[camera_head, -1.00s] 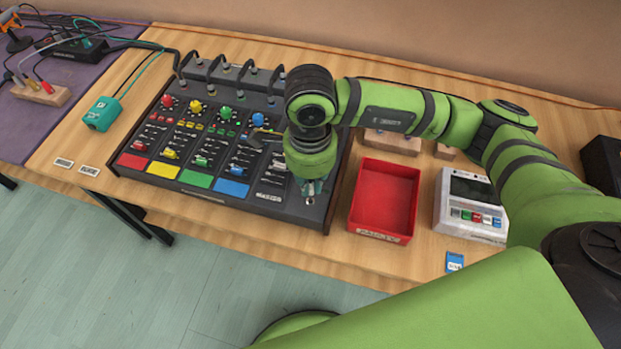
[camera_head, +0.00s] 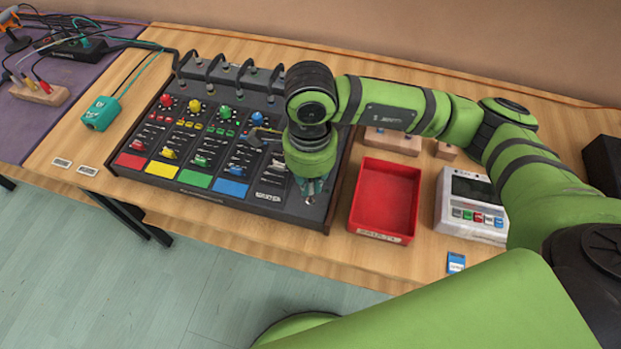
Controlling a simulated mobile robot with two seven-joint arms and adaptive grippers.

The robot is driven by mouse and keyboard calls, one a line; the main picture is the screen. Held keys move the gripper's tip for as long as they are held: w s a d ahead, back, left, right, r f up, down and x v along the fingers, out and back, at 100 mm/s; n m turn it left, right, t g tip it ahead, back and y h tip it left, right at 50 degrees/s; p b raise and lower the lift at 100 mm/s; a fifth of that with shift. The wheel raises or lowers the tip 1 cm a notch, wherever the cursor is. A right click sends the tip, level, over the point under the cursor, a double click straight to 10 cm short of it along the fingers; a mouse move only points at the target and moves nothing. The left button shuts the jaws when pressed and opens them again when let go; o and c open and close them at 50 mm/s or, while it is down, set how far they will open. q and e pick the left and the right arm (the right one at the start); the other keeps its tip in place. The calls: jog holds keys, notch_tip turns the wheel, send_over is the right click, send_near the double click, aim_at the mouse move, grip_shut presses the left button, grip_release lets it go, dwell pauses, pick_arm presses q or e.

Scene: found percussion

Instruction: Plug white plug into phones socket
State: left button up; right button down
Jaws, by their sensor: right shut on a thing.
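My right gripper (camera_head: 309,192) points down over the front right part of the black mixer (camera_head: 205,198), close to its panel. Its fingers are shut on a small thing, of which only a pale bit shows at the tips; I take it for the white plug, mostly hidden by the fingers. The phones socket cannot be made out; the gripper and arm cover that part of the panel. Whether the plug touches the panel cannot be told. My left gripper is out of view.
A red tray (camera_head: 382,237) stands just right of the mixer, and a white device with coloured buttons (camera_head: 470,205) beyond it. Black cables (camera_head: 230,70) arch over the mixer's back. A teal box (camera_head: 101,113) lies to the left. Bare wood shows along the front edge.

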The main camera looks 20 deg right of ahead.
aim_at(311, 191)
jog(key=shift+b, duration=0.8)
dwell(0.8)
jog(key=shift+f+b, duration=1.85)
jog(key=shift+b, duration=0.35)
jog(key=c, duration=1.2)
grip_release()
jog(key=shift+r, duration=0.1)
jog(key=shift+r, duration=0.1)
notch_tip(311, 191, up, 12)
jog(key=shift+f, duration=0.1)
